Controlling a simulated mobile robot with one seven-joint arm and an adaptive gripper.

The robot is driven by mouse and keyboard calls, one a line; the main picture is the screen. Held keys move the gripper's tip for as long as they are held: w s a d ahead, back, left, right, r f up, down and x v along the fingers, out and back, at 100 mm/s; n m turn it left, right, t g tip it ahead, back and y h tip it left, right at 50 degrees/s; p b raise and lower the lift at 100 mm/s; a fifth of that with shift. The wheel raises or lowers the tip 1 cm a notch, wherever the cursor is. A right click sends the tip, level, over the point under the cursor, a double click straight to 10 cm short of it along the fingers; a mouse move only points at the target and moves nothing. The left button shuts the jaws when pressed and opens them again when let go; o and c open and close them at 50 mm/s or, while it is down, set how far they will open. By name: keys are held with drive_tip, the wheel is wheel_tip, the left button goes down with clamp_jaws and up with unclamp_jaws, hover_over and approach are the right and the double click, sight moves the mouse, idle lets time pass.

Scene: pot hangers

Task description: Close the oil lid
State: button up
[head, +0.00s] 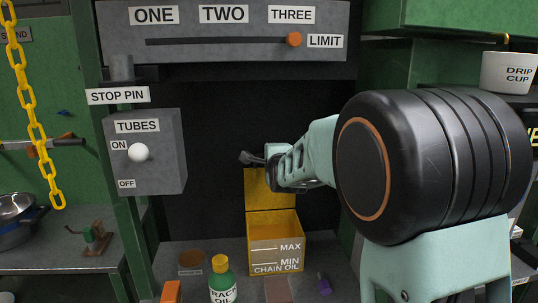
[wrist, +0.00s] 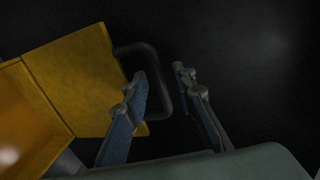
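The yellow chain oil box (head: 277,243) stands on the bench with its lid (head: 262,188) open, raised upright at the back. In the wrist view the lid (wrist: 75,80) fills the left, with the open box (wrist: 25,125) at the far left. A dark bent handle (wrist: 148,52) sticks out from the lid's edge. My gripper (wrist: 160,76) is open, with one finger on each side of the handle's outer bar. I cannot tell whether the fingers touch it. In the head view my gripper (head: 250,158) is at the lid's top edge, partly hidden by my wrist.
The grey TUBES switch box (head: 146,150) is at the left, and the LIMIT slider panel (head: 225,32) is above. A dark recess lies behind the lid.

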drive_tip(key=shift+w+f, duration=0.1)
drive_tip(key=shift+w, duration=0.2)
clamp_jaws()
